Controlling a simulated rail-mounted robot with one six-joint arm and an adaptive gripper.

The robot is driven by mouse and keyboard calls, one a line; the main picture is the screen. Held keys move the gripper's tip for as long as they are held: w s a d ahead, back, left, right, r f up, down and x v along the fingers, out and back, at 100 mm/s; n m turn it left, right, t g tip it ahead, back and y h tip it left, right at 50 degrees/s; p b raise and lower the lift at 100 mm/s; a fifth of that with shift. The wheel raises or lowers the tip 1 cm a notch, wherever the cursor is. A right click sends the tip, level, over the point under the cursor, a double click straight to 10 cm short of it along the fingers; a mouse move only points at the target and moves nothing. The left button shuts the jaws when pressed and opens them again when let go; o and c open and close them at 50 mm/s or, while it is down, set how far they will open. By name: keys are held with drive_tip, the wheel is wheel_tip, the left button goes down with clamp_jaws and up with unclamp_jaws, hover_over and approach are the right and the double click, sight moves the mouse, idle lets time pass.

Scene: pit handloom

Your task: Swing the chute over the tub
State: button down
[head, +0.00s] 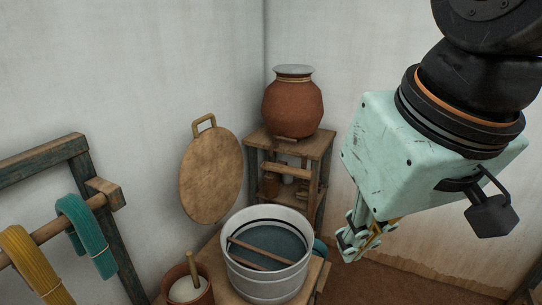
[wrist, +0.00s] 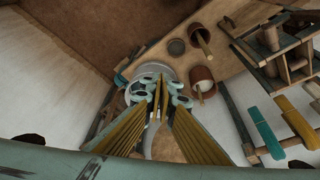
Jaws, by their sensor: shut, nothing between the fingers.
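A grey metal tub (head: 238,283) holds dark bluish liquid, with two thin wooden sticks across it. In the wrist view the tub (wrist: 140,72) is partly hidden behind my fingers. A wooden piece that may be the chute (head: 288,168) juts from the front of the wooden stand behind the tub, below the clay pot; I cannot tell for sure that it is the chute. My gripper (head: 352,244) is shut and empty, in the air to the right of the tub. It also shows in the wrist view (wrist: 162,88).
A clay pot (head: 292,107) with a pale lid stands on the wooden stand (head: 318,147). A round board (head: 211,175) leans on the wall. A small pot (head: 190,290) with a stick is left of the tub. Yellow and teal yarn (head: 84,235) hangs on a rail at left.

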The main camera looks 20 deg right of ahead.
drive_tip(key=w+d+r+m+g+p, duration=0.15)
drive_tip(key=w+r, duration=0.45)
drive_tip(key=w, duration=0.6)
drive_tip(key=w+d+r+p, duration=0.25)
drive_tip(key=w+r, duration=0.35)
drive_tip(key=w, duration=0.6)
drive_tip(key=w+d+m+g+p, duration=0.1)
drive_tip(key=w+d+p, duration=0.15)
drive_tip(key=w, duration=0.85)
drive_tip(key=w+d+m+g+p, duration=0.15)
drive_tip(key=w+d, duration=0.25)
drive_tip(key=w, duration=0.8)
drive_tip(key=w+d+f+p, duration=0.1)
drive_tip(key=w+d+f, duration=0.25)
drive_tip(key=w, duration=0.25)
drive_tip(key=w+d+f+m+p, duration=0.1)
drive_tip(key=w+d+f+p, duration=0.1)
drive_tip(key=w+d+f, duration=0.3)
drive_tip(key=w+d+f+p, duration=0.1)
drive_tip(key=w+f, duration=0.2)
drive_tip(key=w, duration=0.4)
drive_tip(key=w+d+f+m+g+p, duration=0.1)
drive_tip(key=w+d+f, duration=0.3)
drive_tip(key=f, duration=0.7)
drive_tip(key=w+d+f+m+g+y+p, duration=0.1)
drive_tip(key=w+d+f+p, duration=0.2)
drive_tip(key=d+f, duration=0.3)
drive_tip(key=shift+w+f+y+p, duration=0.35)
drive_tip(key=shift+w+f, duration=0.15)
drive_tip(key=shift+f, duration=2.15)
